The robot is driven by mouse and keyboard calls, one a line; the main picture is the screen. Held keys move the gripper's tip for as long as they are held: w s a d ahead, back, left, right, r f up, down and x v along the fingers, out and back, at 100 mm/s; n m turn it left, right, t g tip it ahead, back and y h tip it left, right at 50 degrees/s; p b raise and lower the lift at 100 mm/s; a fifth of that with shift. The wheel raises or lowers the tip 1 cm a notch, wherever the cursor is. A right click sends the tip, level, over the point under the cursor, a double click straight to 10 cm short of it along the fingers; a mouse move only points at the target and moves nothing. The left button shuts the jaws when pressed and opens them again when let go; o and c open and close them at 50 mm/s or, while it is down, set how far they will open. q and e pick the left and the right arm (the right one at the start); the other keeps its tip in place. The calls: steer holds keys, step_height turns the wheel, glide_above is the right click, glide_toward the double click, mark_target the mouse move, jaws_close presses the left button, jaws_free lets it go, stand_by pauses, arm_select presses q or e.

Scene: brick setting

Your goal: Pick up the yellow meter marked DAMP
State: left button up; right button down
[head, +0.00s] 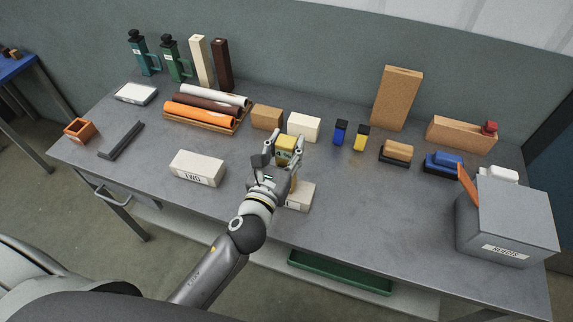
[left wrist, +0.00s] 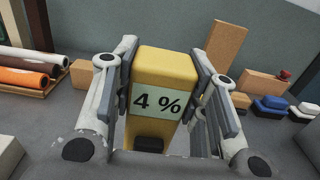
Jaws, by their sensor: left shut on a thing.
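A yellow meter (head: 286,146) is between the fingers of my left gripper (head: 284,152), near the middle of the table. In the left wrist view the yellow meter (left wrist: 166,70) stands upright between the two finger pads of the left gripper (left wrist: 165,85), which are shut on its sides. Its face has a pale panel reading "4 %" and a dark part below. The word DAMP does not show. I cannot tell whether its base touches the table. My right gripper is not in view.
A tan block (head: 267,116) and a cream block (head: 304,126) stand behind the meter. A pale block (head: 300,197) lies beside my left wrist. A blue item (head: 340,132) and a black-and-yellow item (head: 361,138) stand to the right. A grey box (head: 508,222) is at the right end.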

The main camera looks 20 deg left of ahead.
arm_select(q)
jaws_close()
steer(key=shift+r, duration=0.1)
